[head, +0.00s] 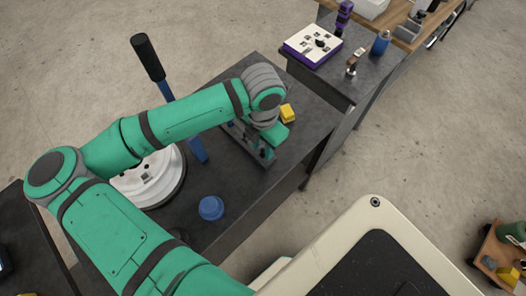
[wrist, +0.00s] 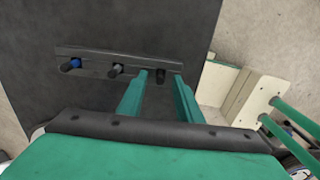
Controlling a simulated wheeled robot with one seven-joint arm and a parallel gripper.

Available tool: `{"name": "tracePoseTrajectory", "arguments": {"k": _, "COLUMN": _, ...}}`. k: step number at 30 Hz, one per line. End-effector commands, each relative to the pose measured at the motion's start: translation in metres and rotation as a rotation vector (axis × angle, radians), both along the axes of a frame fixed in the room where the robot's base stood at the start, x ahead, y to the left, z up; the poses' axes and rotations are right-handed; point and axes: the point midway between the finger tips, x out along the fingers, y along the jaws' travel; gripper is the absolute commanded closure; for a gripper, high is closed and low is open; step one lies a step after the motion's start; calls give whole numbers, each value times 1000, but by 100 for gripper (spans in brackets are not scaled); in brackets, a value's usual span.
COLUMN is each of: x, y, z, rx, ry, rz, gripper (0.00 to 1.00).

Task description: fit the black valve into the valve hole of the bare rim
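A dark rack (wrist: 90,55) on the table holds a blue-ended valve (wrist: 74,63), a dark grey valve (wrist: 115,70) and a black valve (wrist: 160,75) at its right end. My gripper (wrist: 160,74) is open, its two green fingertips on either side of the black valve in the wrist view. I cannot tell whether they touch it. In the head view the rack (head: 240,140) is partly hidden under my wrist. The bare rim (head: 160,172), white with a dark edge, lies left of the rack, partly covered by my arm. I cannot make out its valve hole.
A blue post with a black handle (head: 148,57) rises behind the rim. A blue round cap (head: 211,208) sits at the table's front, and a yellow block (head: 287,113) is right of the rack. A second table (head: 350,75) stands at the back right.

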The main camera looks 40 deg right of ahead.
Motion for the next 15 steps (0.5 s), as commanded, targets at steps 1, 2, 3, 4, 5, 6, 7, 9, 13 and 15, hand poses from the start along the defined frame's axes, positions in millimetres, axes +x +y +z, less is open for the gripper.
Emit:
{"name": "tracePoseTrajectory", "arguments": {"k": 1, "x": 0, "y": 0, "z": 0, "rx": 0, "ry": 0, "rz": 0, "gripper": 68}}
{"name": "tracePoseTrajectory", "arguments": {"k": 2, "x": 0, "y": 0, "z": 0, "rx": 0, "ry": 0, "rz": -1, "gripper": 68}}
{"name": "tracePoseTrajectory", "arguments": {"k": 3, "x": 0, "y": 0, "z": 0, "rx": 0, "ry": 0, "rz": -1, "gripper": 68}}
{"name": "tracePoseTrajectory", "arguments": {"k": 4, "x": 0, "y": 0, "z": 0, "rx": 0, "ry": 0, "rz": -1, "gripper": 75}}
{"name": "tracePoseTrajectory", "arguments": {"k": 5, "x": 0, "y": 0, "z": 0, "rx": 0, "ry": 0, "rz": -1, "gripper": 82}}
{"name": "tracePoseTrajectory", "arguments": {"k": 6, "x": 0, "y": 0, "z": 0, "rx": 0, "ry": 0, "rz": -1, "gripper": 92}}
{"name": "tracePoseTrajectory", "arguments": {"k": 7, "x": 0, "y": 0, "z": 0, "rx": 0, "ry": 0, "rz": -1, "gripper": 99}}
{"name": "tracePoseTrajectory", "arguments": {"k": 9, "x": 0, "y": 0, "z": 0, "rx": 0, "ry": 0, "rz": -1, "gripper": 100}}
{"name": "tracePoseTrajectory", "arguments": {"k": 13, "x": 0, "y": 0, "z": 0, "rx": 0, "ry": 0, "rz": -1, "gripper": 100}}
{"name": "tracePoseTrajectory", "arguments": {"k": 15, "x": 0, "y": 0, "z": 0, "rx": 0, "ry": 0, "rz": -1, "gripper": 100}}
